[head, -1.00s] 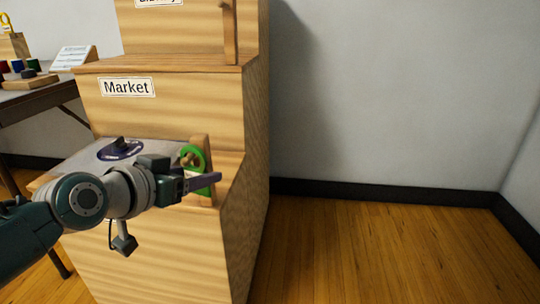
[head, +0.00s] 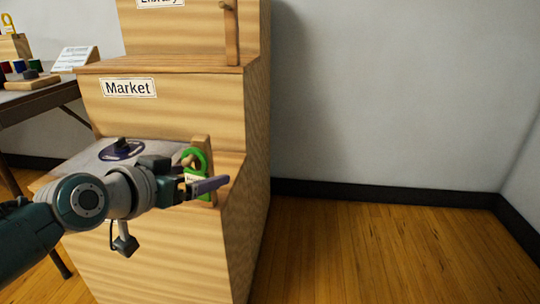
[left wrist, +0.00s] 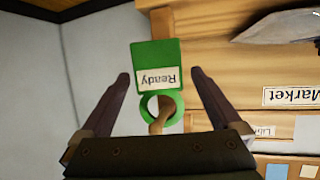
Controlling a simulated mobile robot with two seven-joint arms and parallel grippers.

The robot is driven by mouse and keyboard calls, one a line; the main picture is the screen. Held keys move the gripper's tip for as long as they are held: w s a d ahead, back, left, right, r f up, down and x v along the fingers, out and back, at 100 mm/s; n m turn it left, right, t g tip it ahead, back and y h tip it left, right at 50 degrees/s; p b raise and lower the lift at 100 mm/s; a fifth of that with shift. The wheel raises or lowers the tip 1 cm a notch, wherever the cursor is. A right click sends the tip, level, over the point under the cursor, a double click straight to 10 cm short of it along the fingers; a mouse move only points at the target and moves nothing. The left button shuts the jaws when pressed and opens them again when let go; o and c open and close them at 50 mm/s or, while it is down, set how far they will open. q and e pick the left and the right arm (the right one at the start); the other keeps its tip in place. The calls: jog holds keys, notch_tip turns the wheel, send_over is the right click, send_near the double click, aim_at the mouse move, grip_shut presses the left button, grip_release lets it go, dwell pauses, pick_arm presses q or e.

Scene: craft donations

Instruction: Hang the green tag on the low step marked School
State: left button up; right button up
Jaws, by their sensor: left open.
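The green tag (head: 203,160) is at the low step of the wooden stand, its ring around the wooden peg on a short post (head: 203,142). In the left wrist view the tag (left wrist: 153,53) shows a "Ready" label, upside down, with its ring looped on the peg (left wrist: 160,116). My left gripper (head: 206,185) is open in front of the tag. Its fingers (left wrist: 160,76) stand apart on both sides of the tag, with gaps visible. The School marking is not in view. My right gripper is not in view.
The stand's middle step has a "Market" sign (head: 128,88) and another upright post (head: 231,35) above. A table (head: 50,90) with craft items stands at left. The floor (head: 370,250) at right is clear.

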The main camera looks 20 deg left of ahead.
pick_arm(q)
jog(key=shift+s+r, duration=0.2)
jog(key=shift+s, duration=0.05)
jog(key=p+v, duration=0.5)
jog(key=v, duration=0.5)
jog(key=s+d+r+m+g+h+p, duration=0.1)
jog(key=s+d+r+g+p, duration=0.3)
jog(key=r+p, duration=0.5)
jog(key=s+d+r+m+g+h+p, duration=0.1)
jog(key=s+d+r+p, duration=0.2)
jog(key=d+r+p, duration=0.55)
jog(key=s+a+r+g+y+p, duration=0.1)
jog(key=s+r+g+p, duration=0.1)
jog(key=s+r+p, duration=0.4)
jog(key=s+r+g+p, duration=0.1)
jog(key=s+r+p, duration=0.1)
jog(key=r+p, duration=0.7)
jog(key=s+a+r+g+y+p, duration=0.1)
jog(key=s+r+g+p, duration=0.1)
jog(key=s+r+p, duration=0.45)
notch_tip(320, 180, up, 35)
jog(key=w+p, duration=0.2)
jog(key=p, duration=3.3)
jog(key=shift+w+d+f, duration=0.1)
jog(key=shift+d+f, duration=0.05)
